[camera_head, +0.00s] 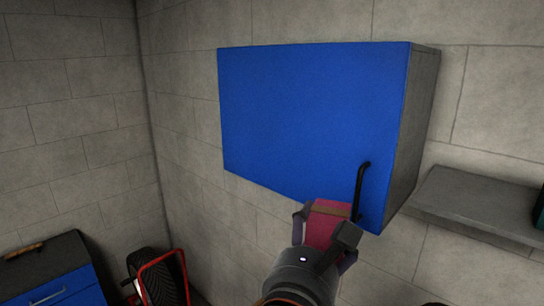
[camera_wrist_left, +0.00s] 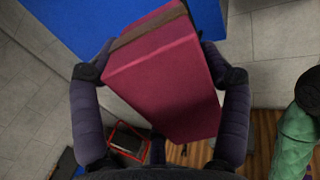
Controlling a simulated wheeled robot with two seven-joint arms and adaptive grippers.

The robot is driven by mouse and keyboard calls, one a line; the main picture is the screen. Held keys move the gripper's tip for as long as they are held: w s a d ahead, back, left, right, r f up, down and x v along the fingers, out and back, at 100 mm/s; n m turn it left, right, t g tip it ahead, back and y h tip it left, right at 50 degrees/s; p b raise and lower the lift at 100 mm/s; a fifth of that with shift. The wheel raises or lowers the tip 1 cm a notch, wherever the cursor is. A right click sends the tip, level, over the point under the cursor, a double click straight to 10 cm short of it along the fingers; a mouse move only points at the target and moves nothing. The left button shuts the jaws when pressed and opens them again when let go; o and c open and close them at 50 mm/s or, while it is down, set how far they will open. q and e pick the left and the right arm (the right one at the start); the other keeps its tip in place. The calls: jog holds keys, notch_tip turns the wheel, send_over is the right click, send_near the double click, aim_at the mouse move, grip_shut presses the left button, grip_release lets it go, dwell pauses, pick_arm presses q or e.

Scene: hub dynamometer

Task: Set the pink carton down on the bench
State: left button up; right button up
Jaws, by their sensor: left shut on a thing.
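The pink carton (camera_head: 322,231), a box with a brown band near one end, is held in the air by my left gripper (camera_head: 326,222). In the head view it is in front of the lower right part of the blue wall cabinet, near the handle. In the left wrist view the carton (camera_wrist_left: 160,85) fills the middle and is tilted, with one finger of my left gripper (camera_wrist_left: 160,70) on each side. I cannot make out the bench for sure in either view. My right gripper is not in view.
The blue wall cabinet (camera_head: 310,115) is shut, with a black handle (camera_head: 359,190). A grey shelf (camera_head: 475,205) is on the wall at right. A dark-topped blue chest (camera_head: 55,270) and a tyre with a red frame (camera_head: 163,275) are low at left. A green thing (camera_wrist_left: 297,130) is at right in the wrist view.

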pick_arm(q)
jog(key=w+a+f+n+y, duration=0.2)
jog(key=w+a+f+y, duration=0.2)
jog(key=a+f, duration=0.4)
jog(key=w+a+f+n+y, duration=0.3)
jog(key=a+f, duration=0.6)
jog(key=f, duration=0.9)
jog(key=w+a+f+n+y, duration=0.2)
jog(key=w+a+f+y, duration=0.2)
jog(key=f, duration=0.9)
jog(key=w+a, duration=0.2)
jog(key=a, duration=0.2)
jog(key=shift+w+a+f+n+y, duration=0.25)
jog(key=shift+w+a+n+y, duration=0.05)
jog(key=shift+w, duration=0.05)
